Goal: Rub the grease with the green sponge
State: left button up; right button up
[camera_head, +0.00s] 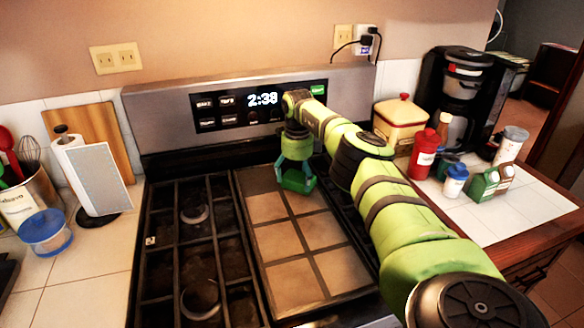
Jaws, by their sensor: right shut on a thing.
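My right gripper (296,168) reaches down over the back part of the stove's flat centre plate (298,247). It is shut on the green sponge (296,184), a darker green piece low between its fingers, partly covered by them. The sponge is at or just above the plate; I cannot tell if it touches. The plate has tan squares split by dark lines, and its far left corner looks darker. I cannot clearly make out the grease as a separate patch. My left gripper is not in view.
Black burner grates (197,245) lie left of the plate. The stove's back panel (230,100) stands close behind the gripper. Left counter: a paper towel holder (98,180) and a blue-lidded container (46,232). Right counter: a coffee maker (462,85), a red bottle (424,155) and several small bottles.

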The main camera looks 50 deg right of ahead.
jog(key=shift+w+a+r+p, duration=0.1)
jog(key=shift+w+a+p, duration=0.3)
jog(key=shift+a, duration=0.2)
jog(key=shift+w+a, duration=0.35)
jog(key=shift+a, duration=0.4)
jog(key=shift+w+a+p, duration=0.2)
jog(key=shift+w+a, duration=0.15)
jog(key=shift+a, duration=0.35)
jog(key=shift+w+a+p, duration=0.15)
jog(key=shift+w+a, duration=0.2)
jog(key=shift+a, duration=0.3)
jog(key=shift+w+a, duration=0.5)
jog(key=shift+a, duration=0.25)
jog(key=shift+s+d+r+p, duration=0.1)
jog(key=shift+d+r+p, duration=0.05)
jog(key=shift+r+p, duration=2.5)
jog(key=shift+r, duration=0.35)
